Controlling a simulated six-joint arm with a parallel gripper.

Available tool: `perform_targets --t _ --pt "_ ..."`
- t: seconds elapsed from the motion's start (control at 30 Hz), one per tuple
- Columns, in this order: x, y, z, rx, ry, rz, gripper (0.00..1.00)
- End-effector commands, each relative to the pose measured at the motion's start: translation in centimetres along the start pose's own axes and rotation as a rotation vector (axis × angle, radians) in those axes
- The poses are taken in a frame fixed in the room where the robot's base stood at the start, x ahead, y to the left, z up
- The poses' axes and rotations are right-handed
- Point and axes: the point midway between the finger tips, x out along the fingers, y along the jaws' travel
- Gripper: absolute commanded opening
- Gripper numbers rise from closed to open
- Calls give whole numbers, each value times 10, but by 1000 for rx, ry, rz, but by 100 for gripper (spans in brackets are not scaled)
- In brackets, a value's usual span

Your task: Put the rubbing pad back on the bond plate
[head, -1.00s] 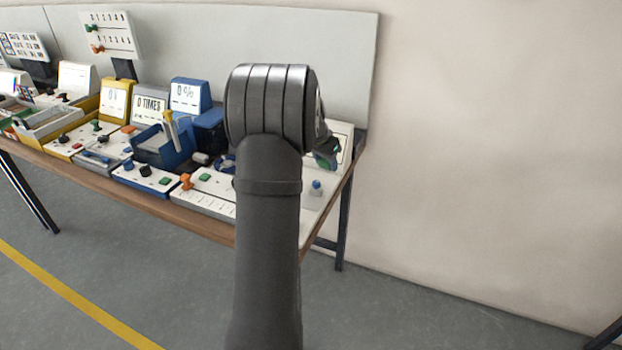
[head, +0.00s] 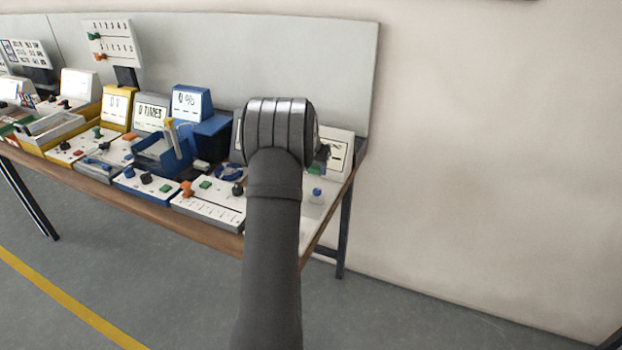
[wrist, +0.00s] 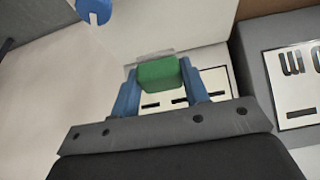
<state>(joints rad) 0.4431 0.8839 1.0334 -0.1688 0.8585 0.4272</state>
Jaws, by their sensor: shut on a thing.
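In the wrist view a green block (wrist: 158,73), which looks like the rubbing pad, sits between the two blue fingers of my gripper (wrist: 158,82). The fingers are shut on its sides. A pale, partly see-through edge shows just behind the block. Beyond it is a white surface (wrist: 150,28), and to its right a white panel with black bars (wrist: 215,82). I cannot tell which surface is the bond plate, or whether the pad touches anything. In the head view my arm hides most of the gripper and the pad.
A blue knob (wrist: 93,10) is at the wrist view's upper left; a grey unit with a lettered plate (wrist: 296,62) is at right. In the head view, a blue open bin (head: 166,155) and several control boxes crowd the bench left of my arm. The bench's right end is close.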

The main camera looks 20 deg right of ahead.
Motion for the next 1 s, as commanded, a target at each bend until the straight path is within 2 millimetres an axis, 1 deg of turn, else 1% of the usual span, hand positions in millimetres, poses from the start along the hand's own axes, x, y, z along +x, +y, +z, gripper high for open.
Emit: perform_targets --t 0.03,0.13,0.27,0.5,0.87,0.9,0.97,1.0 --pt "4 -7 0 -2 0 0 20" --pt "9 -14 0 0 1 0 20" --pt "16 -16 3 0 0 1 20" --pt "45 -15 16 0 -1 1 20" --pt "49 -15 17 1 1 0 20" --pt "50 -15 17 1 1 0 43" --pt "50 -15 17 1 1 0 55" --pt "50 -15 17 1 1 0 63"
